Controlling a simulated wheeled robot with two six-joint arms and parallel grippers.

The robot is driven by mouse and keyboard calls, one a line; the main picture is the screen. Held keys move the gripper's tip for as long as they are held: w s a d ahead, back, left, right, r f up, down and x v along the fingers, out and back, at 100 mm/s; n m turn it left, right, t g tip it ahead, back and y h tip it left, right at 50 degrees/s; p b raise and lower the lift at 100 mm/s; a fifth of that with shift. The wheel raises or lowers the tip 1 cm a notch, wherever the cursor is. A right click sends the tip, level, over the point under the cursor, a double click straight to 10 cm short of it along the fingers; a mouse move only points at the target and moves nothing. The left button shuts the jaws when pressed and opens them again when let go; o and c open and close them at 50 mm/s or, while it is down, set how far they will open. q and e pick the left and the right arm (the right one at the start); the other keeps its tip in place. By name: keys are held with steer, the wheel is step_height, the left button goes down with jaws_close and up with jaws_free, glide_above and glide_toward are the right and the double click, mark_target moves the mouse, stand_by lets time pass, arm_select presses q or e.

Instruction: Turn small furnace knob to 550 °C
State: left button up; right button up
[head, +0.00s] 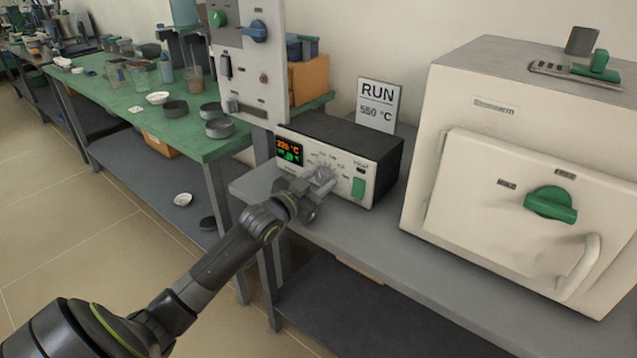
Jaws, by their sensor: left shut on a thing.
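The small furnace control box (352,140) has a dark top and a pale front, and stands on the grey bench. Its display (290,151) has an orange line that seems to read 225 °C and a green line too small to read surely. My left gripper (318,182) is at the box's front, shut on the knob (325,172), which it largely hides. The knob's pointer cannot be made out. A sign (377,103) behind the box reads RUN 550 °C. My right gripper is not in view.
A large cream furnace (470,148) with a green knob (551,204) and a door handle (579,268) stands to the right. A green switch (358,188) is beside the gripper. An upright panel (247,75) stands behind left. The grey bench (420,255) is clear in front.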

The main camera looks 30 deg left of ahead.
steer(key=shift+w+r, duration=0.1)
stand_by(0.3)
arm_select(q)
steer(key=o, duration=1)
steer(key=shift+s, duration=0.2)
steer(key=shift+s+a+p, duration=0.25)
steer(key=shift+s+p, duration=0.4)
steer(key=shift+s, duration=2.15)
steer(key=shift+s+a+p, duration=0.2)
steer(key=shift+s+p, duration=0.4)
steer(key=shift+s, duration=2.25)
steer(key=shift+s+a+p, duration=0.25)
steer(key=shift+s+p, duration=0.4)
steer(key=shift+s, duration=2.15)
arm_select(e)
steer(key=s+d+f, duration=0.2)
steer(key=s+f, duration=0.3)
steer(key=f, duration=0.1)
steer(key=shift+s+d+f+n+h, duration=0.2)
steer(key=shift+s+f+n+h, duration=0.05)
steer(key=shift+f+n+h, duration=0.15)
